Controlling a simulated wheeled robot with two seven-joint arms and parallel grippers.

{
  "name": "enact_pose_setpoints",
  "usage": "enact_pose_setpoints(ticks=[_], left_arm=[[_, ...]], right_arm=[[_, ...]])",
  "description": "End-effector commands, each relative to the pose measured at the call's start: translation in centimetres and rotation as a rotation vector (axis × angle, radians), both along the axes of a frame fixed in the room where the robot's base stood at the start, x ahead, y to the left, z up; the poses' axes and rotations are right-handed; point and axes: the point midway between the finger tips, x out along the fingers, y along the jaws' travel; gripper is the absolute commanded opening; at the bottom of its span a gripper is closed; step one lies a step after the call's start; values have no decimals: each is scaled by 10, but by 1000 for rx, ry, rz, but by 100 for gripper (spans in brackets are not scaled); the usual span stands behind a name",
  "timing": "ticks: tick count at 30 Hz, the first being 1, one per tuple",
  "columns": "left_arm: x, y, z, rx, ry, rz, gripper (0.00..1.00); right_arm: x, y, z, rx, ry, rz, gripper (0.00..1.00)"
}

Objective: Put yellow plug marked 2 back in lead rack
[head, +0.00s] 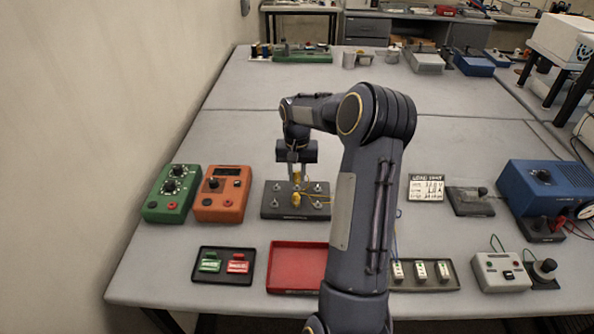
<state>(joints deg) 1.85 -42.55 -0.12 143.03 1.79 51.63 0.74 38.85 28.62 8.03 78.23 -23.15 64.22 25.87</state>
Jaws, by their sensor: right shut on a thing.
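My right gripper (297,163) points down over a dark board (270,211) with several metal posts, left of the middle of the bench. It is shut on a yellow plug (296,177), whose top is between the fingers. A second yellow plug (296,199) stands just below it in the picture, at the board. A thin yellow lead runs from the plugs to the right over the board. The number on each plug is too small to read. I cannot tell for sure which item is the lead rack. My left gripper is not in view.
A green box (171,193) and an orange meter (222,193) stand left of the board. A red tray (296,267) and a small dark tray (223,279) lie in front. A blue power unit (546,188) stands at right.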

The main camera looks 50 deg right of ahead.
Motion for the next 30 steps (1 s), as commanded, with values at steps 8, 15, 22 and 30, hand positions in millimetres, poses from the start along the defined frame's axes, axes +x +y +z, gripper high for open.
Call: enact_pose_setpoints(ticks=[8,15,22,30], left_arm=[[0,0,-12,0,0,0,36],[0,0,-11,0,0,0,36],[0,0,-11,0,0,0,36],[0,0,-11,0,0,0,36]], right_arm=[[0,0,-16,0,0,0,0],[0,0,-15,0,0,0,0],[0,0,-15,0,0,0,0],[0,0,-15,1,-1,-1,0]])
